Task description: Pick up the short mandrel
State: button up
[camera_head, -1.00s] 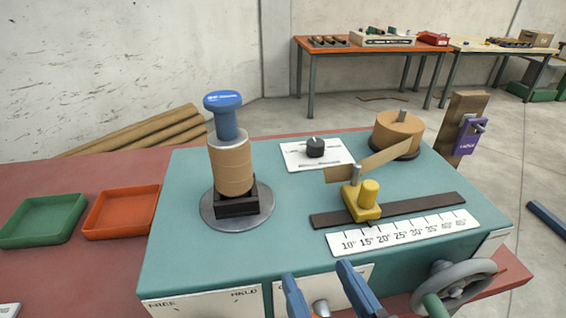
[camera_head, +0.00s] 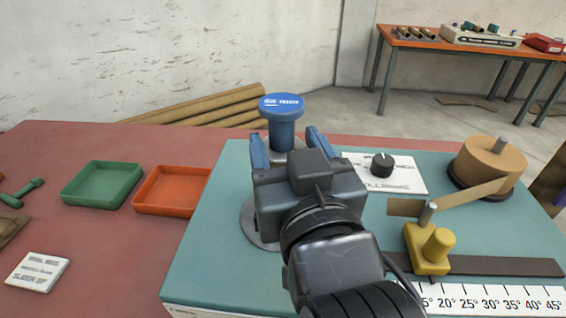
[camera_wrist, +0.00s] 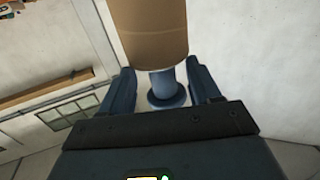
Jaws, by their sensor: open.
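A mandrel with a flat blue labelled head (camera_head: 281,106) and blue neck stands upright on the teal winder (camera_head: 195,262). In the wrist view its blue neck (camera_wrist: 163,84) joins a brown tube-wrapped body (camera_wrist: 149,36). I cannot read a length on its label. My gripper (camera_head: 287,135) is open, with its blue fingers on either side of the neck. The wrist view also shows my gripper (camera_wrist: 160,68) with gaps between both fingers and the neck. In the head view my gripper and wrist hide the mandrel's body and most of its round base (camera_head: 249,222).
A white dial panel (camera_head: 384,174) and a brown roll (camera_head: 488,167) are right of the mandrel. A yellow clamp (camera_head: 428,250) sits nearer, by the angle scale (camera_head: 490,298). Green (camera_head: 101,185) and orange (camera_head: 172,191) trays and a green dumbbell-shaped piece (camera_head: 22,193) lie left.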

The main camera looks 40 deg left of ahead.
jog(key=shift+x, duration=1.5)
jog(key=shift+c, duration=0.2)
grip_shut()
